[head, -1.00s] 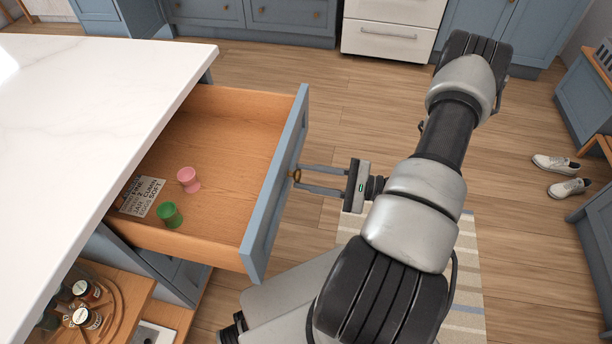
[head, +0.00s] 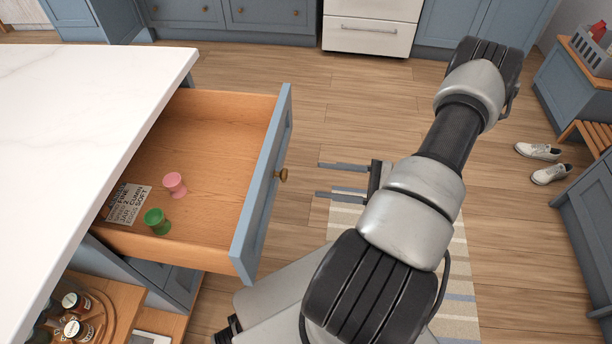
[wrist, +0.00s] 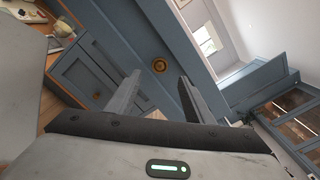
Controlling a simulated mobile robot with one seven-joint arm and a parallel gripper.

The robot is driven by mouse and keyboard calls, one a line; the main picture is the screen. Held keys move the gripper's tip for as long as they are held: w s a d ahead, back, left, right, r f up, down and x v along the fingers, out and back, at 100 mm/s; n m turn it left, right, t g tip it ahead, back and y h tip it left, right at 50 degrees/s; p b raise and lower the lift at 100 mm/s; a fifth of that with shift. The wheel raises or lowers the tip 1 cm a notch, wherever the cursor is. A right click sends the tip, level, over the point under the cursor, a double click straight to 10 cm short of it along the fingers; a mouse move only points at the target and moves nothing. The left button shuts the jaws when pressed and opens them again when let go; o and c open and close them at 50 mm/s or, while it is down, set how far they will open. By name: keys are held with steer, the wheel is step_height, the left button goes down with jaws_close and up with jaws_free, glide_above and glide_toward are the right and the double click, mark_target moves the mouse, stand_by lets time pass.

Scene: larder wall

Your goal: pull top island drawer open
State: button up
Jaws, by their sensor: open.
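The top island drawer (head: 262,205) stands pulled out from under the white island top, with a blue front and a wooden inside. Its round brass knob (head: 281,175) sits on the front and also shows in the wrist view (wrist: 159,65). My gripper (head: 342,180) is open and empty, to the right of the knob and apart from it. In the wrist view its two fingers (wrist: 158,98) point toward the drawer front with the knob beyond their tips. Inside the drawer are a pink cup-shaped piece (head: 175,185), a green one (head: 157,221) and a printed card (head: 127,204).
The white island top (head: 80,110) lies left of the drawer. An open lower shelf with jars (head: 75,315) is below it. A striped rug (head: 455,270) lies under my arm. White shoes (head: 545,162) are on the floor at the right. Wooden floor is clear beyond the drawer.

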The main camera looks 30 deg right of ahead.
steer(key=v, duration=0.8)
steer(key=shift+s+d, duration=0.2)
steer(key=shift+d, duration=0.05)
